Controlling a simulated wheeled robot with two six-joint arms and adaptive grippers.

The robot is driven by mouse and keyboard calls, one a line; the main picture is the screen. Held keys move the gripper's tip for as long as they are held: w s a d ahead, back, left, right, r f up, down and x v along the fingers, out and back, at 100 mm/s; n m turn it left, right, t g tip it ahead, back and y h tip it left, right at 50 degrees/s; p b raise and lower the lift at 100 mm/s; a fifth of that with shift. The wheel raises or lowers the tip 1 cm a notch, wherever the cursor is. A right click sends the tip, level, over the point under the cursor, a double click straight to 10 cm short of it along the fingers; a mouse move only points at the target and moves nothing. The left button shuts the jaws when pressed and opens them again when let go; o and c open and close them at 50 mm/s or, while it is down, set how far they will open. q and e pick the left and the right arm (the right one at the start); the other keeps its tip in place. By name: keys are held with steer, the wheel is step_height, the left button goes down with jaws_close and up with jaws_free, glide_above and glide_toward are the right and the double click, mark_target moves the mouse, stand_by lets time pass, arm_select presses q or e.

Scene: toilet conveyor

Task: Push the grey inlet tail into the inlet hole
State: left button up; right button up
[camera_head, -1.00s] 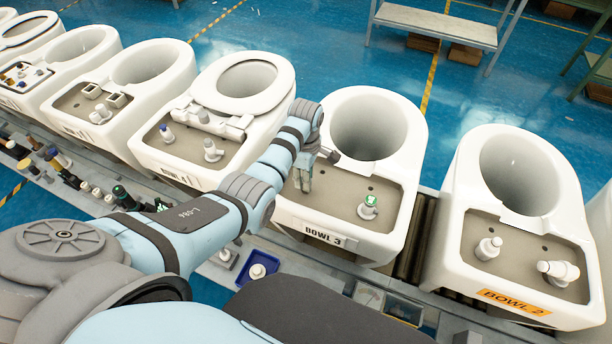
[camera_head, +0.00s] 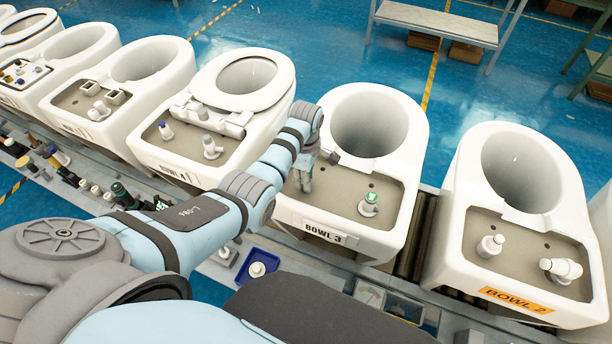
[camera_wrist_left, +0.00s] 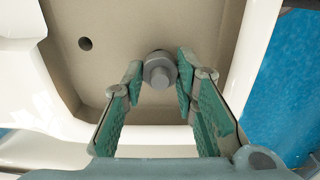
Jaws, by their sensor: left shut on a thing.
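The grey inlet tail (camera_wrist_left: 158,70) is a short round piece with a wider collar, between my left fingertips in the left wrist view. My left gripper (camera_head: 303,178) is shut on it, over the left part of the beige deck (camera_head: 338,196) of BOWL 3 in the head view. The left gripper (camera_wrist_left: 158,78) shows green pads on both sides of the tail. The deck (camera_wrist_left: 115,85) lies behind the tail; I cannot tell whether the tail is in a hole, as the spot beneath it is hidden. An open dark hole (camera_wrist_left: 85,43) is to its left. My right gripper is not in view.
A white fitting with a green top (camera_head: 369,204) stands on the same deck, right of the gripper. BOWL 4 (camera_head: 150,155) is close on the left, BOWL 2 (camera_head: 450,250) on the right. A blue tray (camera_head: 257,268) lies in front.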

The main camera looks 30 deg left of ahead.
arm_select(q)
steer(key=shift+f, duration=0.5)
steer(key=o, duration=1.2)
steer(key=shift+c, duration=0.2)
steer(key=shift+r, duration=0.4)
step_height(320, 180, up, 7)
steer(key=shift+f, duration=0.15)
steer(key=shift+c, duration=0.4)
